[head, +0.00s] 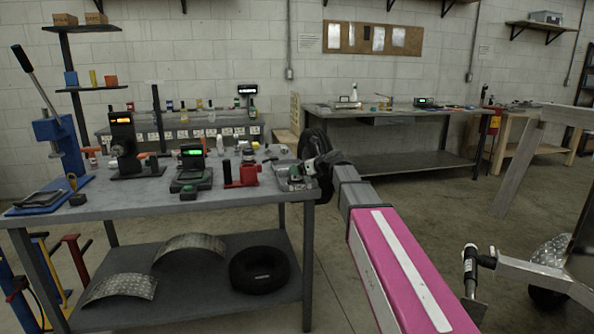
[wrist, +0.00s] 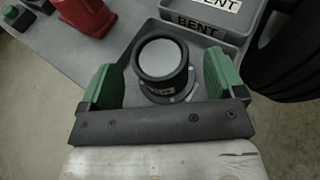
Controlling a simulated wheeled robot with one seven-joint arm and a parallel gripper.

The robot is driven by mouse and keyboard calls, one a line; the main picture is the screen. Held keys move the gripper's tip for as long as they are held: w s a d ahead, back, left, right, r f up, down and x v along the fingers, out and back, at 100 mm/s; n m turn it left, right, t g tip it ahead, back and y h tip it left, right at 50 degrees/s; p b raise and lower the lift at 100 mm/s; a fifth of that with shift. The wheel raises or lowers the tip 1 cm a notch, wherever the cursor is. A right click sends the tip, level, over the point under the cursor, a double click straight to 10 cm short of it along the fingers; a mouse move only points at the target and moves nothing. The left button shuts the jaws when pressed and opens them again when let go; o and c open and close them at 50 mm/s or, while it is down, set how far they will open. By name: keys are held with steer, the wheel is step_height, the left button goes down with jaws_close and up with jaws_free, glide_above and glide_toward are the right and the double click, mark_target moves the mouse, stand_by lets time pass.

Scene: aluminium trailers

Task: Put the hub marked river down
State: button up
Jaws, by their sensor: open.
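In the wrist view, a dark round hub (wrist: 161,60) with a pale grey top face and a bolted flange stands upright between the green fingers of my gripper (wrist: 160,68). The jaws are open, with a finger on each side and a visible gap at the right. A small label on the hub's near side is too small to read. The hub appears to stand in a grey tray (wrist: 186,31) whose wall is marked BENT. In the head view my gripper (head: 301,172) is at the right end of the near workbench (head: 140,196); the hub cannot be made out there.
A red device (head: 240,174) and a scale with a green display (head: 191,168) stand left of my gripper. A black tyre (head: 316,165) is close on the right. Another tyre (head: 262,270) and curved metal plates (head: 121,288) lie on the lower shelf.

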steer(key=v, duration=0.8)
steer(key=shift+s+d, duration=0.25)
steer(key=shift+d, duration=0.05)
